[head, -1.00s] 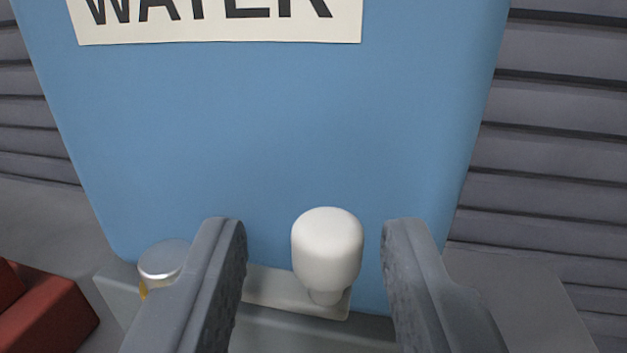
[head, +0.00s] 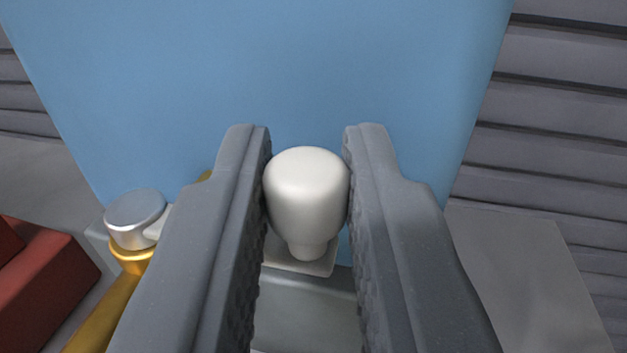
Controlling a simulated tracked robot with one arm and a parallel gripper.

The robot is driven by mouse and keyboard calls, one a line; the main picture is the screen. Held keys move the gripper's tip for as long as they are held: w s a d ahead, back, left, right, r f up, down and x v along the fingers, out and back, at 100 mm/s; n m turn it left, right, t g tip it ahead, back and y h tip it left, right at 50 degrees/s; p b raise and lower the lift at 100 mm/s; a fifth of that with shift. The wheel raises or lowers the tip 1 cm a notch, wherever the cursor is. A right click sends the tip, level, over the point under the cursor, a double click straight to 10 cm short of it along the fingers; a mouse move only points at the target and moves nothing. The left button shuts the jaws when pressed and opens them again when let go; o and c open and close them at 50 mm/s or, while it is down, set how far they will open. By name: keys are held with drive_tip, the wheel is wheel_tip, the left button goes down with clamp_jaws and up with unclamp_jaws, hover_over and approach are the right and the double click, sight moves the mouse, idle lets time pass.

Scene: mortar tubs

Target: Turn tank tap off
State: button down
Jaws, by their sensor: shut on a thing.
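The blue water tank (head: 300,80) fills the upper middle of the head view. The tap's white rounded knob (head: 307,190) stands in front of its lower part, on a pale lever plate (head: 300,264). My gripper (head: 308,150) has one finger on each side of the knob and is shut on it. A silver cap on a yellow-gold fitting (head: 130,258), at the lower left, looks like the tap's body. The left finger hides the part between this fitting and the knob.
Red blocks (head: 45,290) lie at the lower left. A grey slatted wall (head: 560,120) stands behind the tank. A flat grey surface (head: 510,265) at the right is clear.

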drive_tip(key=shift+w+r+n+y+p, duration=0.2)
drive_tip(key=shift+w+n+y+p, duration=0.15)
drive_tip(key=shift+n+y+p, duration=0.6)
drive_tip(key=shift+w+y, duration=0.1)
drive_tip(key=shift+y, duration=0.35)
drive_tip(key=shift+a+f, duration=0.1)
drive_tip(key=c, duration=1.4)
unclamp_jaws()
drive_tip(key=shift+w+f, duration=0.1)
drive_tip(key=shift+f, duration=0.05)
drive_tip(key=shift+s, duration=0.4)
drive_tip(key=s+d, duration=0.2)
drive_tip(key=s, duration=1.1)
